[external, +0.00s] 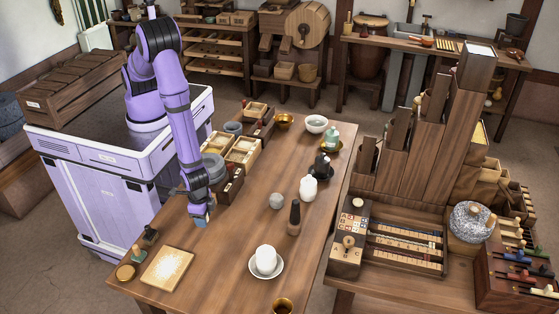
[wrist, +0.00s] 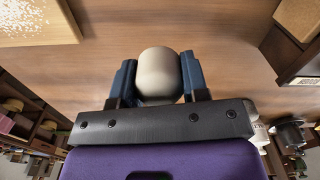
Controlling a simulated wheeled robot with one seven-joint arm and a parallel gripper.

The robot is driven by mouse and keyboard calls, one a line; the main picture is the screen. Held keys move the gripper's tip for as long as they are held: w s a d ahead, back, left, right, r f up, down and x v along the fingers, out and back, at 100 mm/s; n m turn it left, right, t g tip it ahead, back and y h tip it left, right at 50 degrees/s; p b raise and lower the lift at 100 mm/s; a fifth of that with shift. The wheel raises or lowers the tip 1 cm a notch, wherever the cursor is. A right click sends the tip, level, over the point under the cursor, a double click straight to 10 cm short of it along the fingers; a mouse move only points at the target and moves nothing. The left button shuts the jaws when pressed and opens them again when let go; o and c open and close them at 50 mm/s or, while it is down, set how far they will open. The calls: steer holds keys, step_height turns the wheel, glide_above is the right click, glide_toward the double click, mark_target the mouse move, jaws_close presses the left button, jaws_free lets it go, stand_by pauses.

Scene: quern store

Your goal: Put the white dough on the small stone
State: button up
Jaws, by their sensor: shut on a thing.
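My gripper (wrist: 159,82) is shut on a smooth, pale, rounded lump, which looks like the white dough (wrist: 158,70), held between its blue fingers. In the external view my gripper (external: 201,219) is low over the left part of the wooden table, and the lump is mostly hidden there. I cannot tell whether the lump touches the table. A small grey rounded stone (external: 276,201) sits mid-table, to the right of my gripper. A grey round stone piece (external: 212,167) stands behind my wrist, partly hidden. I cannot tell for certain which one is the small stone.
A flour-dusted board (external: 167,270) lies at the table's front left, near small pots. Wooden boxes (external: 242,151) stand behind. The table between is clear.

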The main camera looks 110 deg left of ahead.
steer(key=w+a+r, duration=0.5)
steer(key=w+a, duration=0.5)
steer(key=w, duration=0.2)
step_height(320, 180, up, 4)
glide_above(277, 197)
steer(key=shift+n, duration=0.4)
steer(key=f, duration=0.6)
steer(key=shift+a, duration=0.2)
steer(key=shift+f, duration=1.95)
steer(key=shift+f, duration=0.1)
steer(key=o, duration=0.9)
steer(key=shift+o, duration=0.2)
